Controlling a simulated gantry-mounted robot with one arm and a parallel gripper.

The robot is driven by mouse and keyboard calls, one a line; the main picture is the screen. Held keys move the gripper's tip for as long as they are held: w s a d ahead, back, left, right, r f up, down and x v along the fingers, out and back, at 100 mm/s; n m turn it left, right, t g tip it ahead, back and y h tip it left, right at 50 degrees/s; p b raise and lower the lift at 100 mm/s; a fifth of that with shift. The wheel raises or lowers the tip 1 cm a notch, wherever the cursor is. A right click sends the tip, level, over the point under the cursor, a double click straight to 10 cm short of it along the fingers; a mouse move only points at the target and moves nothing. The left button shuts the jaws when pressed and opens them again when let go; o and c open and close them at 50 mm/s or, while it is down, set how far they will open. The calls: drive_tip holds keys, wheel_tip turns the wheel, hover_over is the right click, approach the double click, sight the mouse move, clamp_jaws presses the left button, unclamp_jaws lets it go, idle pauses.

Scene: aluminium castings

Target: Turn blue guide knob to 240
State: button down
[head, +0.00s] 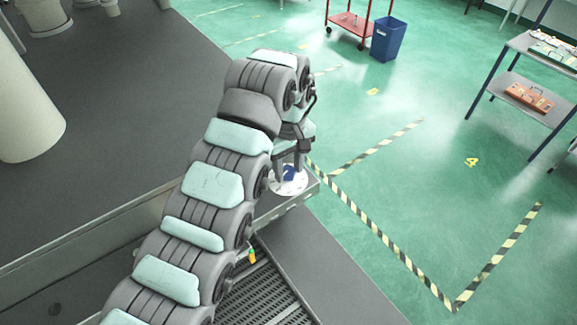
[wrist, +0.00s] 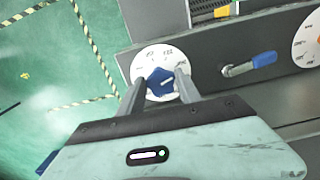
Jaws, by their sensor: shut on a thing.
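The blue guide knob (wrist: 160,82) sits on a round white dial (wrist: 142,60) with printed marks, on a dark grey panel. My gripper (wrist: 160,86) has one finger on each side of the knob and is shut on it. In the head view the blue knob (head: 289,173) and its white dial (head: 290,186) show below my gripper (head: 289,172), at the end of the grey panel ledge. The numbers on the dial are too small to read, and the fingers hide part of the dial.
On the same panel are a blue-handled lever (wrist: 262,60) and a second white dial (wrist: 308,42) with orange marks at the right edge. A blue bin (head: 388,39), a red trolley (head: 350,22) and a shelf (head: 525,95) stand apart on the green floor.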

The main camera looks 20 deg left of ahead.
sight(289, 172)
idle(0.5)
drive_tip(key=c, duration=0.8)
unclamp_jaws()
drive_tip(key=shift+c, duration=0.2)
wheel_tip(289, 172, up, 11)
drive_tip(key=p, duration=0.2)
drive_tip(key=shift+f, duration=0.1)
